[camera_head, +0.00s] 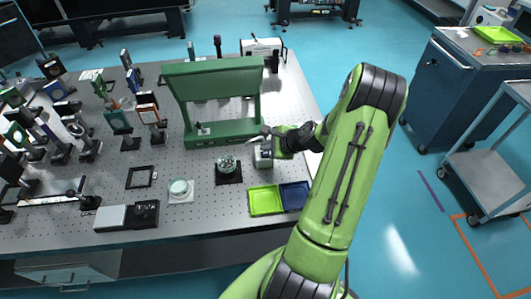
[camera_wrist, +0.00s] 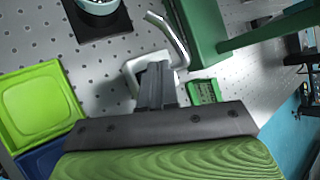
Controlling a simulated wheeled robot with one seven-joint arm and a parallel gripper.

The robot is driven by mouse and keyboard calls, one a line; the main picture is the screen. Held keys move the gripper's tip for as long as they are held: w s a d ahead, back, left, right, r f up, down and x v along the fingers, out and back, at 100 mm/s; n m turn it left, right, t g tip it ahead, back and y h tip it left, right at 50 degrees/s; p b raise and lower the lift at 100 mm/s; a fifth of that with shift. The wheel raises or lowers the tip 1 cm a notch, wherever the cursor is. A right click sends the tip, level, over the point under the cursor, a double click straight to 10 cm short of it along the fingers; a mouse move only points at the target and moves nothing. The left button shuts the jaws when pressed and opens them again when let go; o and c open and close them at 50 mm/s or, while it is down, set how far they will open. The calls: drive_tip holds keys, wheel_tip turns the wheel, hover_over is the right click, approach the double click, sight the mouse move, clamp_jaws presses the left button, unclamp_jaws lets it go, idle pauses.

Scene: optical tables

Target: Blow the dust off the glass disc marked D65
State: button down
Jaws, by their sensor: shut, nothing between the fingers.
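My gripper (camera_head: 268,137) is over the right part of the optical table, just in front of the green frame. In the wrist view its dark fingers (camera_wrist: 157,80) are shut and empty. Below and beside them is a white object (camera_head: 263,157), mostly hidden by the fingers in the wrist view (camera_wrist: 131,72). A bent shiny tube (camera_wrist: 176,42) shows just beyond the fingertips; whether it belongs to the white object is unclear. No D65 mark is legible. A pale round disc (camera_head: 180,188) lies on a white square at the front, possibly the glass disc.
A green frame (camera_head: 215,66) stands behind my gripper. A round vessel (camera_head: 228,164) sits on a black square to the left. A lime tray (camera_head: 265,201) and a blue tray (camera_head: 294,196) lie at the front edge. Several mounted optics crowd the left side.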

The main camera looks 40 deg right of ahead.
sight(268, 155)
drive_tip(key=shift+f, duration=0.1)
idle(0.7)
drive_tip(key=shift+f+b, duration=0.3)
drive_tip(key=shift+f, duration=0.05)
drive_tip(key=shift+f+b, duration=0.3)
drive_tip(key=shift+f, duration=0.1)
idle(0.5)
drive_tip(key=shift+r+p, duration=0.8)
drive_tip(key=shift+r, duration=0.05)
drive_tip(key=shift+r, duration=0.1)
wheel_tip(268, 155, up, 5)
drive_tip(key=p, duration=0.4)
